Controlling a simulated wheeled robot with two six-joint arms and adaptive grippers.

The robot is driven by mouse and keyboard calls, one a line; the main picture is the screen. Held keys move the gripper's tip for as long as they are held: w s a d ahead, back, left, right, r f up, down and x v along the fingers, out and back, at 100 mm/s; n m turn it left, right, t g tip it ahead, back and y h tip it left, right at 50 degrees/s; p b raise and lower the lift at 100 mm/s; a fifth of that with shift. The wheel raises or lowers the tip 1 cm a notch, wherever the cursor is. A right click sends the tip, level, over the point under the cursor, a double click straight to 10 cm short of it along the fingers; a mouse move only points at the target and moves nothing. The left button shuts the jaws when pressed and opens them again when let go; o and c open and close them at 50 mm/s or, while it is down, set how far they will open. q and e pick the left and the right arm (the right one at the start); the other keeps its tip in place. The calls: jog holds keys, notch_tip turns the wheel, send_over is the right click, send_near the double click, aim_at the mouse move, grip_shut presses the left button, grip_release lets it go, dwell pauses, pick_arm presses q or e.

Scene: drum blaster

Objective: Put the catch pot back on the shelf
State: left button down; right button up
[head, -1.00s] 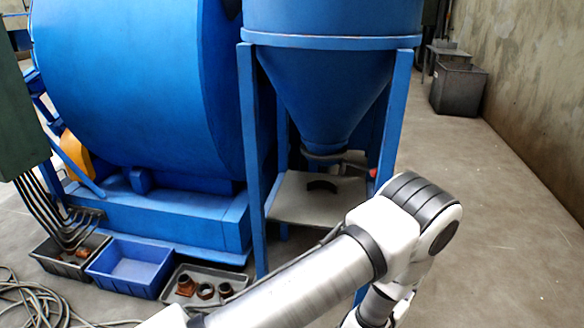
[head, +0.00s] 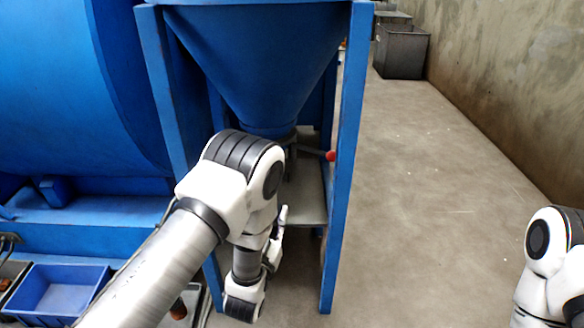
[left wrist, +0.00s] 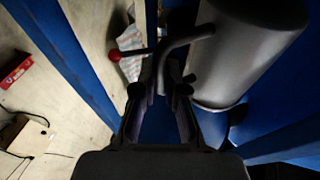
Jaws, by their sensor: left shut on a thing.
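In the left wrist view, my left gripper (left wrist: 158,90) is shut on a bent dark handle (left wrist: 190,36). The handle runs beside a grey cylinder, which looks like the catch pot (left wrist: 245,50). In the head view, my arm hides the pot and my left fingertips. The grey shelf (head: 310,208) is under the blue hopper (head: 262,70), between its legs, and is partly hidden by my arm. I cannot tell whether the pot touches the shelf. My right gripper is out of view; only part of my right arm shows at the right edge.
A lever with a red knob (head: 331,156) sticks out below the hopper, and the knob is near my left fingers in the left wrist view (left wrist: 115,56). A blue leg (head: 346,170) stands right of the shelf. A blue bin (head: 58,291) is at lower left.

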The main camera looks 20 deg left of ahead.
pick_arm(q)
jog(key=w+r+p, duration=0.1)
jog(key=p, duration=0.2)
jog(key=shift+a, duration=0.1)
jog(key=shift+w+f+p, duration=0.1)
jog(key=shift+w+p, duration=0.7)
jog(key=shift+w, duration=0.15)
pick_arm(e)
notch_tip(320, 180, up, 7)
pick_arm(q)
jog(key=w+b, duration=0.2)
jog(key=w, duration=0.1)
jog(key=w+f+b, duration=0.1)
jog(key=w, duration=0.1)
jog(key=shift+w+f+b, duration=0.15)
jog(key=shift+w+b, duration=0.25)
jog(key=shift+w, duration=0.3)
jog(key=w+b, duration=0.2)
jog(key=w, duration=0.2)
jog(key=shift+w+d, duration=0.1)
jog(key=shift+d, duration=0.1)
jog(key=shift+f+b, duration=0.6)
jog(key=shift+f, duration=0.1)
jog(key=shift+r, duration=0.1)
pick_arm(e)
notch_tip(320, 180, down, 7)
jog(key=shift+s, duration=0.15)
pick_arm(q)
jog(key=shift+s, duration=0.2)
